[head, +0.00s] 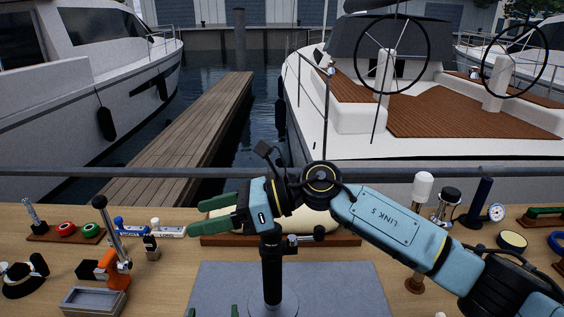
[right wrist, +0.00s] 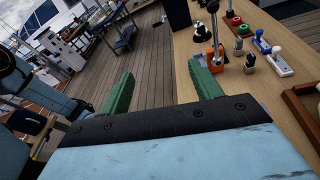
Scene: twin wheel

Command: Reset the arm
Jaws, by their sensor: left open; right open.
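My right arm (head: 385,220) reaches in from the lower right of the head view, bent across the middle of the table. Its gripper (head: 196,217) points left above the table, in front of a pale rounded piece on a wooden base (head: 325,240). The gripper's green fingers are apart with nothing between them. In the right wrist view the right gripper (right wrist: 162,82) is also open and empty, with plank deck and the table edge beyond it. My left gripper (head: 213,312) shows only as two separated green fingertips at the bottom edge. The rest of it is out of view.
The wooden table (head: 150,225) holds a grey mat (head: 340,285) with a black post (head: 271,265) under the right arm. An orange-based lever (head: 113,265), a grey tray (head: 93,301) and rings stand left. A white-topped post (head: 422,190) and a gauge (head: 496,212) stand right. A rail runs behind.

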